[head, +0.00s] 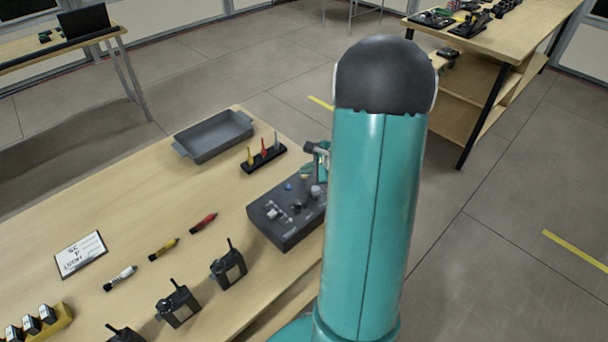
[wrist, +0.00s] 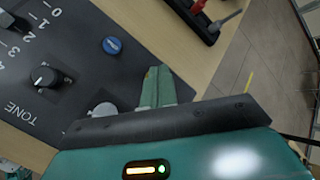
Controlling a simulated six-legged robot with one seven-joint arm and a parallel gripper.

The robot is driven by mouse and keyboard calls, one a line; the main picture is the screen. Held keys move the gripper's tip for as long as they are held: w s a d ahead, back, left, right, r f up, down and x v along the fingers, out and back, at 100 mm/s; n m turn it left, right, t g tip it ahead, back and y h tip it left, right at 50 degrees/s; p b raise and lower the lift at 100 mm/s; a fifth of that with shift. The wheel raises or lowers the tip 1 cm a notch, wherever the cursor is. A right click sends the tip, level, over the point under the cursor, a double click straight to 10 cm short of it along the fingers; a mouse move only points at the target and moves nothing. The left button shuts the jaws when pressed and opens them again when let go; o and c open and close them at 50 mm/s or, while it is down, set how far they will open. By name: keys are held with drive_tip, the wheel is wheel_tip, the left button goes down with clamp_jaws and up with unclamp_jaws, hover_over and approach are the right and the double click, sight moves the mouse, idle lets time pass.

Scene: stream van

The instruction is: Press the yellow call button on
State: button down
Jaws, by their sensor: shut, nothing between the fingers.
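The dark grey control box (head: 272,232) stands on the wooden table, partly hidden behind my teal arm. A small yellow spot (head: 304,177) shows at its far edge beside my gripper, and it looks like the yellow call button. The wrist view does not show the yellow button; my gripper's body may hide it. My gripper (wrist: 157,86) is shut and empty, with its teal fingers over the edge of the box. In the wrist view a blue button (wrist: 112,46) is left of the fingers. I cannot tell whether the fingertips touch anything.
The box also bears a black TONE knob (wrist: 46,78) and a pale round knob (wrist: 103,110). A black holder with coloured tools (head: 263,160) and a grey tray (head: 213,136) stand behind it.

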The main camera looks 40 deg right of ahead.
sight(307, 177)
idle(0.3)
drive_tip(key=shift+r, duration=0.55)
drive_tip(key=shift+r, duration=0.1)
drive_tip(key=shift+r, duration=2.9)
